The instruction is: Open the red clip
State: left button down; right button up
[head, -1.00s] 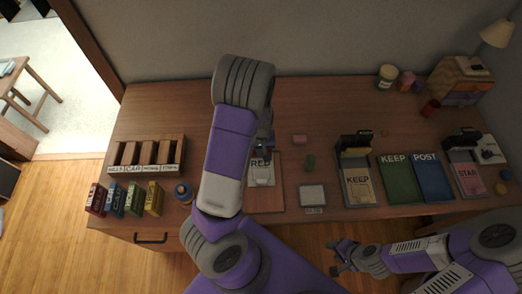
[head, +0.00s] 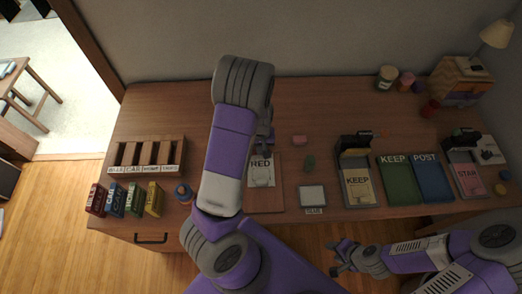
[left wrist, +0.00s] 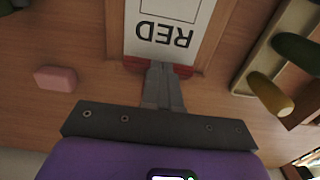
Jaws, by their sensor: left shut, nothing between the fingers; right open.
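The red clip (left wrist: 184,70) shows in the left wrist view as a red strip at the edge of a white sheet marked RED (left wrist: 175,30). The sheet lies on a brown board, which also shows in the head view (head: 265,203). My left gripper (left wrist: 160,75) is shut and empty, its fingertips over the middle of the clip and hiding part of it. I cannot tell whether they touch it. In the head view my left gripper (head: 266,138) is just beyond the sheet. My right gripper (head: 341,257) is open and empty in front of the desk.
A wooden rack (head: 146,153) and several small boxes are at left. The back of the desk is mostly clear.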

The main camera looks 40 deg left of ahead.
pick_arm(q)
jog(key=shift+s+d+r+p, duration=0.4)
jog(key=shift+r, duration=0.05)
notch_tip(320, 180, up, 6)
jog(key=p, duration=0.5)
jog(key=shift+p, duration=0.3)
jog(key=shift+f, duration=0.1)
